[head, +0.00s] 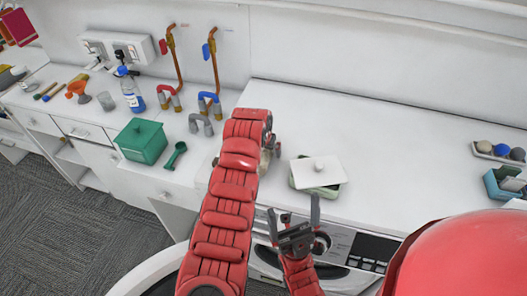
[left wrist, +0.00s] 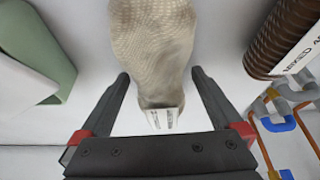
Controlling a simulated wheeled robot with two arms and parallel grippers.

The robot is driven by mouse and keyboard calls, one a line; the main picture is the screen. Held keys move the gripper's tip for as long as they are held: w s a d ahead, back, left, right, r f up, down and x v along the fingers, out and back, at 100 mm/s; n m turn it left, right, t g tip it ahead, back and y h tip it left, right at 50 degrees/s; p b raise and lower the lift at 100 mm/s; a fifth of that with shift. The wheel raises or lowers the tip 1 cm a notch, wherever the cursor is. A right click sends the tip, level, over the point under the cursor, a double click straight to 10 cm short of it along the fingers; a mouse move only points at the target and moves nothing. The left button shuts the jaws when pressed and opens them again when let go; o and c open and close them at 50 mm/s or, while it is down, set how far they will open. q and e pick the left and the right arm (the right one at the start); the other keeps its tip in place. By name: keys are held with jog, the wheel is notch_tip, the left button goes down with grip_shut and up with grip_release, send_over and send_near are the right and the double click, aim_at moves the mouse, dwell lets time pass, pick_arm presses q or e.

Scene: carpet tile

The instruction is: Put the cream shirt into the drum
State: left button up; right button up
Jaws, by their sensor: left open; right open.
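A cream knitted cloth, which looks like the shirt (left wrist: 152,45), lies in front of my left gripper (left wrist: 164,100) in the left wrist view. Its narrow end with a white label reaches between the open fingers, with gaps on both sides. In the head view, my left gripper (head: 268,150) is over the counter, mostly hidden by its arm; only a little beige shows beside it. My right gripper (head: 296,222) is open and empty, lower down in front of the counter edge. A white washing machine (head: 340,242) stands under the counter. The inside of its drum is not visible.
A green dish with a white lid (head: 318,172) stands right of my left gripper. A green box (head: 142,142), scoop (head: 175,156) and pipes are to the left. In the left wrist view, a brown ribbed object (left wrist: 285,40) is close on the right. The counter behind the dish is clear.

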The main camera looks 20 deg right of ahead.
pick_arm(q)
jog(key=c, duration=1.4)
jog(key=shift+r, duration=0.1)
